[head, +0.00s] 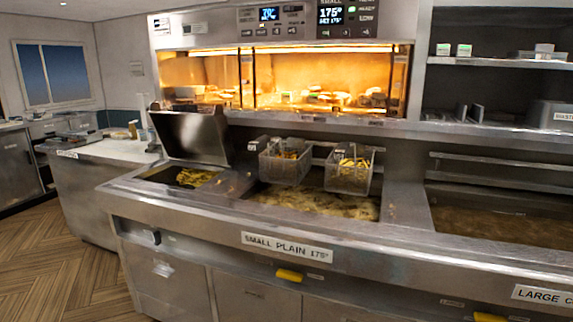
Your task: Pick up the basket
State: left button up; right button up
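Two wire baskets hang side by side at the back of the middle fryer vat, above the oil. The left basket (284,168) and the right basket (346,180) both hold yellow chips. A rail runs behind them. I cannot make out their handles clearly. The frames do not show which basket is meant. Neither of my grippers is in the head view.
The fryer counter's front edge (215,228) carries a "SMALL PLAIN 175°" label. A raised steel lid (193,137) stands left of the baskets, over a smaller vat. A lit warming cabinet (330,80) is above. Wooden floor (60,260) is clear at left.

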aim_at(288, 162)
jog(key=i+j+z, duration=0.25)
jog(key=i+j, duration=0.15)
jog(key=i+j+z, duration=0.2)
jog(key=i+j, duration=0.15)
jog(key=i+j+z, duration=0.25)
jog(key=j, duration=0.35)
jog(key=i+l, duration=0.05)
